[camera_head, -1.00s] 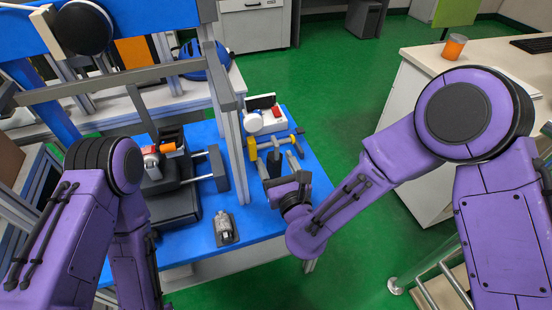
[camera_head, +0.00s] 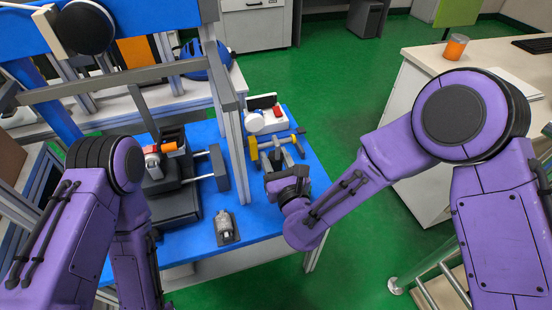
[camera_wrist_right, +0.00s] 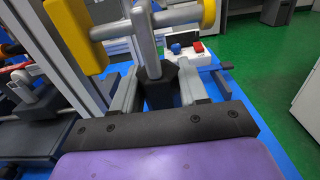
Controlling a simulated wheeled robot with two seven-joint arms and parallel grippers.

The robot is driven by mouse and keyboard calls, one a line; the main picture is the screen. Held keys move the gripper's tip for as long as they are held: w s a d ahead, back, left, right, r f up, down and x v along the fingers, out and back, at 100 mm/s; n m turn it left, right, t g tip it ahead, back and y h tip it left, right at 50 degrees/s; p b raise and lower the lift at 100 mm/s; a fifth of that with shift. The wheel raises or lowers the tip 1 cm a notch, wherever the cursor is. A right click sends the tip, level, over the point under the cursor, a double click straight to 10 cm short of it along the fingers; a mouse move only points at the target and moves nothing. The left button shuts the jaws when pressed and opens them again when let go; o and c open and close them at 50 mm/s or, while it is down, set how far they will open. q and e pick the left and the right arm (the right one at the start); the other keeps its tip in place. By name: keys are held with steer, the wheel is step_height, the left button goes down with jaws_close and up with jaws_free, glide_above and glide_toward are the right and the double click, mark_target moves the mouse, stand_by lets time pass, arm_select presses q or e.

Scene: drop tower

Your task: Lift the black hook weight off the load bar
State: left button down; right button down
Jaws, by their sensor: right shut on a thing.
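The black hook weight (camera_wrist_right: 164,84) shows in the right wrist view as a dark block with a grey stem rising from it. My right gripper (camera_wrist_right: 162,88) is shut on it, one grey finger on each side. The grey load bar (camera_wrist_right: 178,15), with yellow end pieces, crosses behind the stem. My left gripper is out of sight.
A grey upright post (camera_head: 232,140) stands just left of the bar. A white box with a red button (camera_head: 277,113) sits behind it on the blue table (camera_head: 258,219). A small metal part on a dark plate (camera_head: 225,227) lies nearer.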

mark_target(278, 155)
steer(key=shift+r, duration=0.2)
steer(key=shift+r+p, duration=0.75)
steer(key=shift+r, duration=0.15)
steer(key=shift+w+r+p, duration=0.1)
steer(key=shift+r+p, duration=0.7)
steer(key=shift+r, duration=0.15)
steer(key=shift+b+v, duration=0.8)
steer(key=shift+v, duration=3)
steer(key=shift+r, duration=0.15)
